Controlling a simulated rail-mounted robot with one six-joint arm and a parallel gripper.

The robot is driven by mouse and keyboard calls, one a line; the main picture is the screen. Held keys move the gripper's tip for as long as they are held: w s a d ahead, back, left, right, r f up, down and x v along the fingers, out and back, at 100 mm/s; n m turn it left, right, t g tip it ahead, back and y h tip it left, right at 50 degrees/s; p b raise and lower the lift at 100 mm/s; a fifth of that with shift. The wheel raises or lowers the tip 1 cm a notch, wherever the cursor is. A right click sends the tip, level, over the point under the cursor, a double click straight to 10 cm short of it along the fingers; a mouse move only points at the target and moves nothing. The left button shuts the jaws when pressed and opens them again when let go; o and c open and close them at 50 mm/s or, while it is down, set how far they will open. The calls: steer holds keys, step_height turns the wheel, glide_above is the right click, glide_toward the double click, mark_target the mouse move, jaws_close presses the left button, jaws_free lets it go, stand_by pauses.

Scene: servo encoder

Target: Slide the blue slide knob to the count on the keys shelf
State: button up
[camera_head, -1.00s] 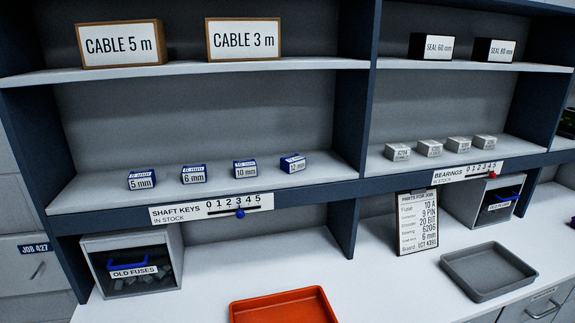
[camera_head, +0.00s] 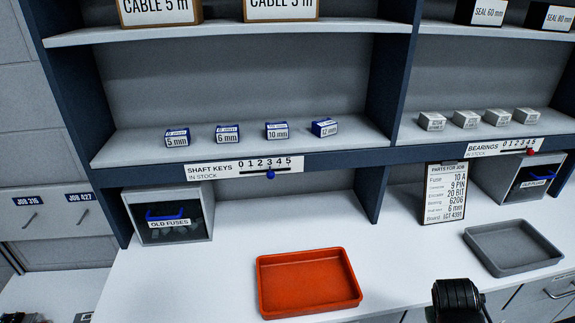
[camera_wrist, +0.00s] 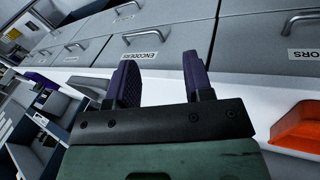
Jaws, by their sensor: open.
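The blue slide knob (camera_head: 270,174) sits on the dark slot under the 0–5 scale of the shaft keys label (camera_head: 243,166), at about 3. The label is on the front edge of the keys shelf (camera_head: 135,150). On that shelf stands a row of several blue-and-white key boxes, marked 5 mm (camera_head: 177,138), 6 mm (camera_head: 227,134), 10 mm (camera_head: 277,131) and 12 mm (camera_head: 324,127). My gripper (camera_wrist: 161,65) is open and empty in the wrist view, with drawer fronts beyond it. It is away from the knob, which I cannot make out in that view.
A red slider (camera_head: 530,152) is on the bearings label to the right. An old fuses box (camera_head: 208,212) stands below the keys label. An orange tray (camera_head: 306,312), a grey tray (camera_head: 557,255) and a parts card (camera_head: 445,193) are on the counter, with clear white surface between.

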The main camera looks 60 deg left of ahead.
steer(key=s+a+r+n+t+y, duration=0.1)
steer(key=a+r+n+t, duration=0.15)
steer(key=a, duration=0.35)
steer(key=s+a+r+n+t+y+p, duration=0.1)
steer(key=s+a+r+n, duration=0.1)
steer(key=a+n, duration=0.25)
steer(key=s+a+r+n+t+y, duration=0.1)
steer(key=a+r+n+t, duration=0.15)
steer(key=a, duration=0.35)
steer(key=n+g+y, duration=0.3)
steer(key=n+y, duration=1.2)
steer(key=n, duration=1.6)
glide_toward(271, 177)
steer(key=x, duration=1)
steer(key=shift+w+a+f+p, duration=0.1)
steer(key=shift+a+p, duration=0.1)
steer(key=shift+p, duration=0.15)
jaws_close()
